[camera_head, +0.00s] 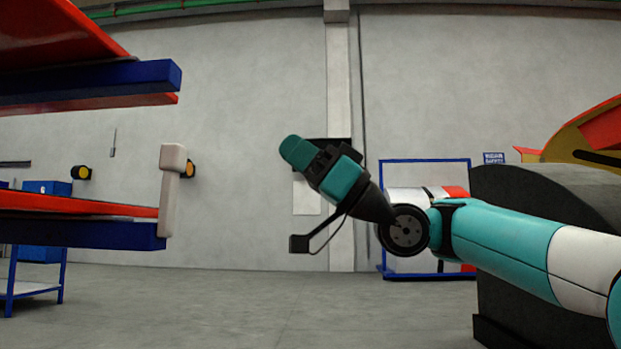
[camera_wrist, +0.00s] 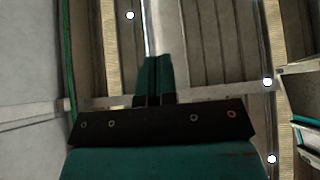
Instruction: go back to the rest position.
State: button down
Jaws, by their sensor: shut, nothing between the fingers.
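My gripper (camera_head: 294,148) is teal and black and stands in free air near the middle of the head view, tilted up and to the left. In the wrist view my gripper (camera_wrist: 154,62) shows its two teal fingers side by side and touching. They are shut with nothing between them. My arm reaches in from the right edge of the head view.
At left are a red and blue rack (camera_head: 90,234) and a pale upright post (camera_head: 172,190). A dark curved block (camera_head: 520,200) stands at right, near my arm. A blue frame (camera_head: 425,161) is behind. The middle floor (camera_head: 260,305) is clear.

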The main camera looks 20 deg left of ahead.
jog(key=d+f+m+t+h+p, duration=0.4)
jog(key=d+f+m+t+h, duration=0.65)
jog(key=f, duration=0.45)
jog(key=s+d+f+m+g+h+p, duration=0.4)
jog(key=s+d+f+h, duration=0.6)
jog(key=s+d+f, duration=0.9)
notch_tip(320, 180, up, 39)
jog(key=d+p, duration=0.1)
jog(key=p, duration=3.5)
jog(key=shift+s+d+f+n+g, duration=0.15)
jog(key=shift+s+n+g, duration=0.2)
jog(key=shift+s+n, duration=0.1)
